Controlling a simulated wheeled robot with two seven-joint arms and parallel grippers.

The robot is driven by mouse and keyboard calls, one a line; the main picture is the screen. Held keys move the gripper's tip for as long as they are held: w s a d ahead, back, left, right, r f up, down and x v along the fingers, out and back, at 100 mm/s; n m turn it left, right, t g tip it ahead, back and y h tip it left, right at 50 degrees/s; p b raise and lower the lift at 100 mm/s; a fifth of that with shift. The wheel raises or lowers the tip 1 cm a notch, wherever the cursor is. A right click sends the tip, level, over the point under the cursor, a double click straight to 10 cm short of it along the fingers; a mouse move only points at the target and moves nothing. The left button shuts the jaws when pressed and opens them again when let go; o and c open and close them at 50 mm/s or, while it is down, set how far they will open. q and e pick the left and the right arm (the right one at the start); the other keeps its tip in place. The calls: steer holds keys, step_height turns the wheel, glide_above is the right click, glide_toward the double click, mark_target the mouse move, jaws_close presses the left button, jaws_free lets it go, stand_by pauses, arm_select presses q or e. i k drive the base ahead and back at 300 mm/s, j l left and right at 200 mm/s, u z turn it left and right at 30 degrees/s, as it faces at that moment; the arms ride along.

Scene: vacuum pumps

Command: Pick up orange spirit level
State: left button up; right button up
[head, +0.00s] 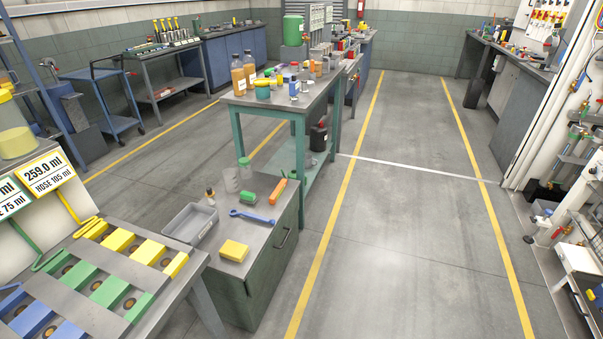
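An orange bar-shaped object (278,191), which looks like the spirit level, lies on the grey top of a low dark green cabinet (245,263) near the middle of the head view. It lies at the cabinet top's far right part, close to the right edge. Neither of my grippers is in view.
A grey tray (191,224) and a yellow block (234,251) share the cabinet top. A green-legged table (285,101) with bottles stands behind. A bench with coloured blocks (109,292) is at front left. The floor to the right (420,220) is clear.

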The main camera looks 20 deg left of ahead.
mark_target(273, 198)
steer(key=i+u, duration=0.15)
steer(key=i, duration=0.3)
steer(key=i+l+u, duration=0.15)
steer(key=i, duration=0.3)
steer(key=i+l+u, duration=0.15)
steer(key=i, duration=0.25)
